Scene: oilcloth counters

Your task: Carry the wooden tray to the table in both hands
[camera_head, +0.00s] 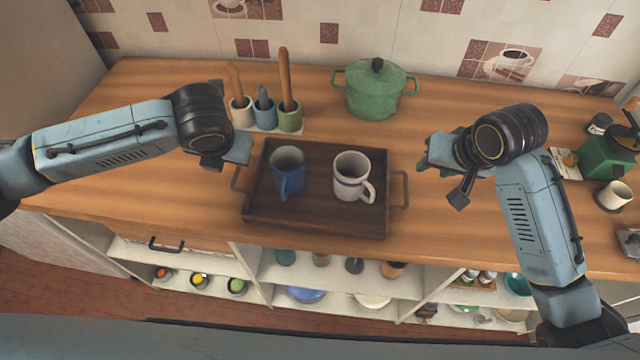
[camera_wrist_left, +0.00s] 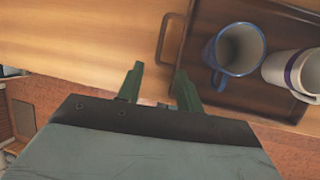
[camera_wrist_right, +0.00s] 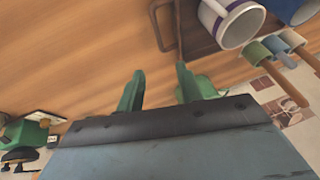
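The dark wooden tray (camera_head: 315,217) lies on the wooden counter in the head view, with a handle at each short end. A blue mug (camera_head: 288,175) and a white mug (camera_head: 352,178) stand upright in it. My left gripper (camera_wrist_left: 156,88) is open and empty near the tray's left handle (camera_wrist_left: 171,40); its fingers are hidden in the head view. My right gripper (camera_head: 428,155) is open and empty, to the right of the tray's right handle (camera_head: 400,188). In the right wrist view its green fingers (camera_wrist_right: 158,90) are apart, with the handle (camera_wrist_right: 162,25) beyond them.
A green lidded pot (camera_head: 375,92) and a utensil holder (camera_head: 266,112) with three cups stand behind the tray. A green coffee machine (camera_head: 606,158) and a small white cup (camera_head: 615,194) are at the right. Open shelves with dishes lie below the counter (camera_head: 130,190).

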